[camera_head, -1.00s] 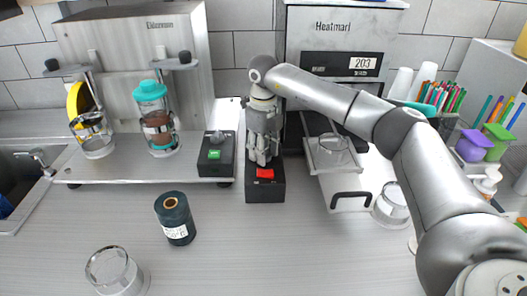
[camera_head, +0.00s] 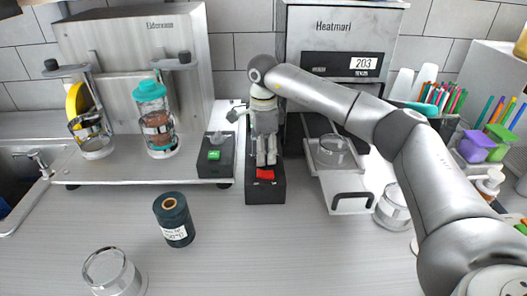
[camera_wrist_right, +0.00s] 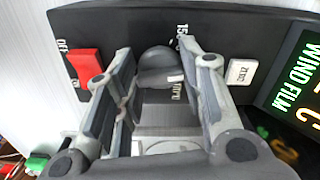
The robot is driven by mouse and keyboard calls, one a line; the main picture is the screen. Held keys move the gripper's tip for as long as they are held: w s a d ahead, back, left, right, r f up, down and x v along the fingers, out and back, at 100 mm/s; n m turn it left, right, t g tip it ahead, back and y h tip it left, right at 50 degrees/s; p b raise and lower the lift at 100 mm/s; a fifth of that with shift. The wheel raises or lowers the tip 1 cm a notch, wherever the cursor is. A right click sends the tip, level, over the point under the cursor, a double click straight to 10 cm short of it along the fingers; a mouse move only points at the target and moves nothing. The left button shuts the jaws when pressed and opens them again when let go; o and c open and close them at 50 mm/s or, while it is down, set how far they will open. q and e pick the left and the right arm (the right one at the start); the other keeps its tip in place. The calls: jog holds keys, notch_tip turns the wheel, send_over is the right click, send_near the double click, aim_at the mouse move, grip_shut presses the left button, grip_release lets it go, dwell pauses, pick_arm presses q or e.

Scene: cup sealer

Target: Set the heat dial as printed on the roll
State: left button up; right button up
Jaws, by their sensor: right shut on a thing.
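The roll (camera_head: 174,222) is dark green with a white label and stands upright on the counter at centre left. Its print is too small to read. The heat dial (camera_wrist_right: 157,62) is a round grey knob on the black control box (camera_head: 265,192), with scale print partly hidden around it. My right gripper (camera_wrist_right: 165,70) points down at the box, shut on the dial with a finger on each side. In the head view the right gripper (camera_head: 266,163) hides the dial, just behind the red switch. My left gripper is not in view.
A red switch (camera_wrist_right: 85,68) and a white button (camera_wrist_right: 241,72) flank the dial. A lit display (camera_wrist_right: 300,80) is at the right. The sealer's drawer (camera_head: 350,198) stands open beside my arm. Another box with a green switch (camera_head: 214,155) is to the left. The front counter is mostly clear.

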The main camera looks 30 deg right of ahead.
jog(key=n, duration=0.5)
jog(key=shift+r+n, duration=0.15)
jog(key=shift+n, duration=0.15)
jog(key=n, duration=0.5)
jog(key=shift+n, duration=0.3)
jog(key=o, duration=1)
notch_tip(320, 180, up, 12)
jog(key=shift+f, duration=0.1)
dwell(0.5)
